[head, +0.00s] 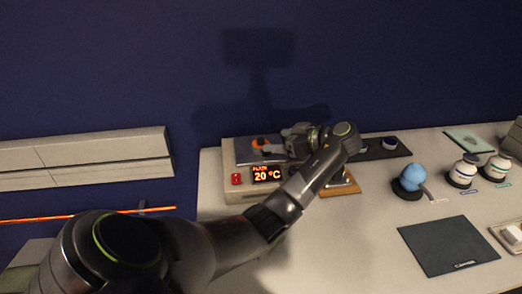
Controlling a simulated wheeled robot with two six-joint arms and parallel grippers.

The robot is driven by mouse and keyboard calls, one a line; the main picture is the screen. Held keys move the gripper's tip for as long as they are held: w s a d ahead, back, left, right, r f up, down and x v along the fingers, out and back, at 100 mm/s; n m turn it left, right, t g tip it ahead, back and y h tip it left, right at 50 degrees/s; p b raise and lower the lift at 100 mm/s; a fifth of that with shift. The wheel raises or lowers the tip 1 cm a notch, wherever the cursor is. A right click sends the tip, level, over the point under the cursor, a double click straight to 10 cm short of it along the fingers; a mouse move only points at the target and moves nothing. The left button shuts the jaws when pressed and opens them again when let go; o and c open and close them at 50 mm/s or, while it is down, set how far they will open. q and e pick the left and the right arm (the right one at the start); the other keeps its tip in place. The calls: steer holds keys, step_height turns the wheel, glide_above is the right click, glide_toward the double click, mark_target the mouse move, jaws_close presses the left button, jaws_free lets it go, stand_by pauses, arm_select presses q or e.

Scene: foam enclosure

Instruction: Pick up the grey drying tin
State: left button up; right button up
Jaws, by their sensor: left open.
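My left arm comes in from the lower left, and its gripper (268,147) is open over the dark top plate of a heater (215,180) with a lit display of 20 °C. A small orange thing (262,142) shows by the fingertips. I cannot make out the grey drying tin for certain; the gripper and forearm cover part of the plate. I cannot tell whether the fingers touch anything. My right gripper is not in view.
A wooden block (350,183) is partly behind my forearm. A dark mat (378,149) bears a small round item (389,143). To the right are a blue round object (412,176), white jars (463,170) and a dark green mat (449,245). The table's front middle is clear.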

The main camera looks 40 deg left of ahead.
mark_target(264, 142)
arm_select(q)
steer(key=shift+s+a+f, duration=0.1)
steer(key=shift+s+a, duration=0.05)
steer(key=shift+a, duration=0.45)
steer(key=shift+s+a+f+p, duration=0.1)
steer(key=shift+a+f+p, duration=0.15)
steer(key=shift+p, duration=0.25)
steer(key=p+x, duration=0.1)
steer(key=x, duration=0.2)
steer(key=shift+a+f, duration=0.25)
steer(key=shift+f, duration=0.1)
steer(key=shift+a+f, duration=0.2)
steer(key=shift+a, duration=0.1)
steer(key=shift+d, duration=0.1)
steer(key=shift+c, duration=0.3)
steer(key=c, duration=1)
